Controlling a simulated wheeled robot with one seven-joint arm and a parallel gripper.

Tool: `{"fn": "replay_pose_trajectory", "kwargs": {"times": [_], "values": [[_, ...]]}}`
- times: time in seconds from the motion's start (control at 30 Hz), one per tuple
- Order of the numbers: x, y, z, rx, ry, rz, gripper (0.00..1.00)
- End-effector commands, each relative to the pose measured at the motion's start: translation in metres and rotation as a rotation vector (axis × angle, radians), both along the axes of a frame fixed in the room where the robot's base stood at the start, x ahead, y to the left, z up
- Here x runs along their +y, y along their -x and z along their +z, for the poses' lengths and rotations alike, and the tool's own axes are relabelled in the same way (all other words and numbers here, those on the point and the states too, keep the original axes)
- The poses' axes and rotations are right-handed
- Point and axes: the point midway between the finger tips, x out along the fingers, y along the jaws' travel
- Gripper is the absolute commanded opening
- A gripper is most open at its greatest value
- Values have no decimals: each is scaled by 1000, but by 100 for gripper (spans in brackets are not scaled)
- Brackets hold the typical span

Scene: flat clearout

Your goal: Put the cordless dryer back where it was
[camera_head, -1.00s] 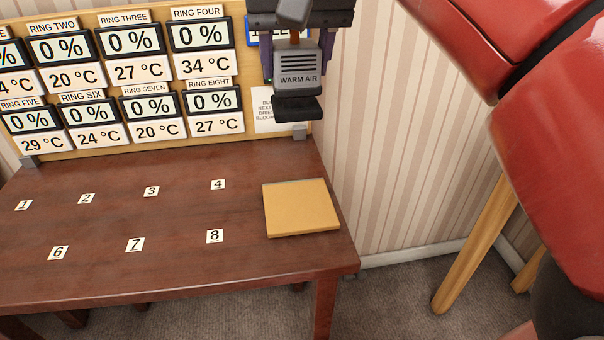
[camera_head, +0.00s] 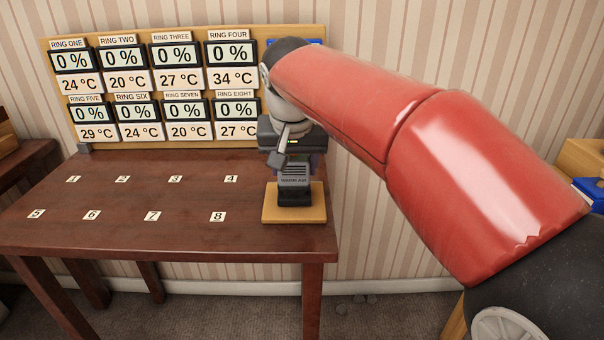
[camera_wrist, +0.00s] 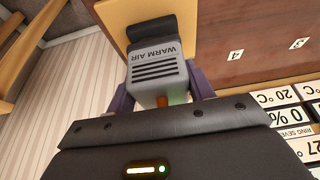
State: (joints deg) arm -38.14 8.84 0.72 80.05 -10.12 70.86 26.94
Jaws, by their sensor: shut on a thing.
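The cordless dryer (camera_head: 294,181) is a grey block with a "WARM AIR" label, vent slots and a black foot-like end. It is upright over the square tan pad (camera_head: 271,212) at the table's right end. Its dark lower end appears at the pad's surface; I cannot tell whether it touches. My gripper (camera_head: 297,164) is above it, pointing down, with purple fingers shut on its sides. In the wrist view the dryer (camera_wrist: 158,58) sits between the fingers, with the pad (camera_wrist: 106,18) beyond its black end.
The dark wooden table (camera_head: 130,195) has numbered tags, with bare wood between them. A board (camera_head: 200,141) of ring displays stands at its back, all reading 0 %. The striped wall is close behind. A blue item (camera_head: 590,190) and wooden furniture are at the far right.

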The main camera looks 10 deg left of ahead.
Motion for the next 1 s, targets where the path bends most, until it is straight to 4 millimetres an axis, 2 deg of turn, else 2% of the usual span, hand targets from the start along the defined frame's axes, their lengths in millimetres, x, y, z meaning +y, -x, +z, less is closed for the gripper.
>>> {"fn": "replay_pose_trajectory", "kwargs": {"times": [0.03, 0.37, 0.4, 0.57, 0.83, 1.0], "values": [[1, 0, -5, -3, -2, 0, 16], [1, 0, -5, -3, -2, 0, 16], [1, 0, -6, -2, -1, 0, 55], [1, 0, -5, -1, -1, 0, 74], [1, 0, -4, -2, -1, 0, 74], [0, 5, 12, -4, -4, 1, 74]]}}
